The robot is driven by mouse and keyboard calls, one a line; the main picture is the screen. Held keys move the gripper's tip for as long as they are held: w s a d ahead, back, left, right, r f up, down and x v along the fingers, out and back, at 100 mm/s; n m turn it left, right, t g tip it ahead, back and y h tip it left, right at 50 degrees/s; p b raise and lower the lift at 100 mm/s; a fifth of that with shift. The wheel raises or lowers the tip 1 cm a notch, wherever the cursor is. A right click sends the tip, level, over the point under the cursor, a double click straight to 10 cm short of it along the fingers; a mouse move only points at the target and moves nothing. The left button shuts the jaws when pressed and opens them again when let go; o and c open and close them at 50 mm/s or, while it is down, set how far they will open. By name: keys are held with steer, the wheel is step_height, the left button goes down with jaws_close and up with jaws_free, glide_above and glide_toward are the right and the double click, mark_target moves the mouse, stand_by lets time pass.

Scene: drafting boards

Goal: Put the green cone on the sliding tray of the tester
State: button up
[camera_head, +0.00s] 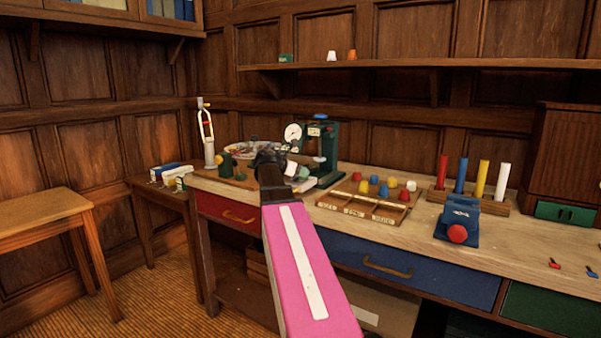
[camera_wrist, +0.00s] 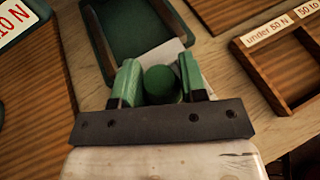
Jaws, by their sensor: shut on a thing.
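My gripper (camera_wrist: 163,88) is shut on the green cone (camera_wrist: 161,84), whose rounded end shows between the two green fingers. In the head view my gripper (camera_head: 291,172) is beside the dark green tester (camera_head: 327,152) with its round dial, and the cone is too small there to make out. In the wrist view a dark green tray with a raised rim (camera_wrist: 132,28), apparently the tester's sliding tray, lies just beyond the fingers. The tray's visible floor is empty. The gripper hides its near part, and I cannot tell the height of the cone above it.
A wooden sorting box (camera_head: 362,207) with labelled compartments and several coloured cones stands right of the tester; its edge shows in the wrist view (camera_wrist: 262,62). A blue device with a red knob (camera_head: 458,222) and a rack of coloured cylinders (camera_head: 470,198) stand further right.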

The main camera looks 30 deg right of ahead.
steer(key=shift+f, duration=0.1)
steer(key=o, duration=0.9)
steer(key=v, duration=1.2)
